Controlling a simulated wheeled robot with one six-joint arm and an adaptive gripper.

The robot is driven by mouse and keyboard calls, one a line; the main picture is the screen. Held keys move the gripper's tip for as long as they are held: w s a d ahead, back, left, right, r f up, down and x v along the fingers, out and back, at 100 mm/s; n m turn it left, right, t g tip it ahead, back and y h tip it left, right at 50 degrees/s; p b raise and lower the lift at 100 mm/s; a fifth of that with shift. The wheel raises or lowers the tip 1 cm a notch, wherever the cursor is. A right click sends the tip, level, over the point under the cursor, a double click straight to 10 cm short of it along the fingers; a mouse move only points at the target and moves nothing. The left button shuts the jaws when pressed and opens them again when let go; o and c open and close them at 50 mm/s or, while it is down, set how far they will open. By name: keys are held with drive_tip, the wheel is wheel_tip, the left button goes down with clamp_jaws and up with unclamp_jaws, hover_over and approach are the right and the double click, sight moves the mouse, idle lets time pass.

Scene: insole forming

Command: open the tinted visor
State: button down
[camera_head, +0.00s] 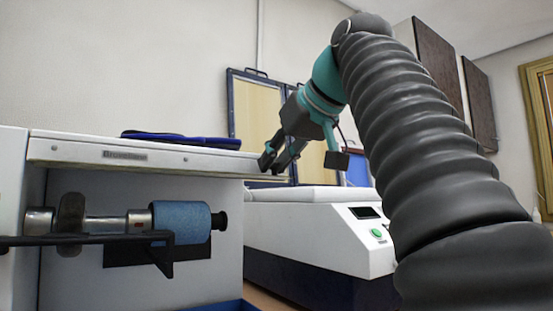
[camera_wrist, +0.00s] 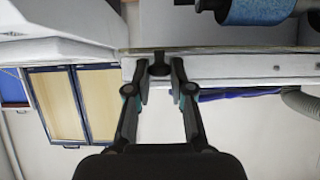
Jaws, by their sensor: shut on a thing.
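My gripper (camera_head: 274,163) is at the right end of the white machine top. In the wrist view, my gripper (camera_wrist: 159,72) has its fingers on either side of a small dark knob (camera_wrist: 159,64), shut on it. The knob sits at the edge of a thin greyish strip (camera_wrist: 230,49), which looks like the edge of the tinted visor. In the head view, a thin edge (camera_head: 200,175) runs below the machine top, above the blue roller (camera_head: 181,222). The visor's face is not clearly visible, and my fingers hide the knob there.
A dark blue flat item (camera_head: 180,139) lies on the machine top (camera_head: 80,150). A dark bar (camera_head: 80,240) crosses in front of the roller. To the right stands a white machine (camera_head: 320,235) with a green button (camera_head: 377,233). Framed panels (camera_head: 258,110) stand behind my gripper.

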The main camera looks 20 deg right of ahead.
drive_tip(key=c, duration=1.1)
unclamp_jaws()
drive_tip(key=shift+s+d+r, duration=0.25)
drive_tip(key=shift+s+d, duration=0.5)
drive_tip(key=shift+s, duration=1.55)
drive_tip(key=shift+s+d+r, duration=0.3)
drive_tip(key=shift+s+d, duration=0.45)
drive_tip(key=shift+s, duration=1.55)
drive_tip(key=shift+s+d+r, duration=0.25)
drive_tip(key=shift+s+d, duration=0.5)
drive_tip(key=shift+s, duration=1.55)
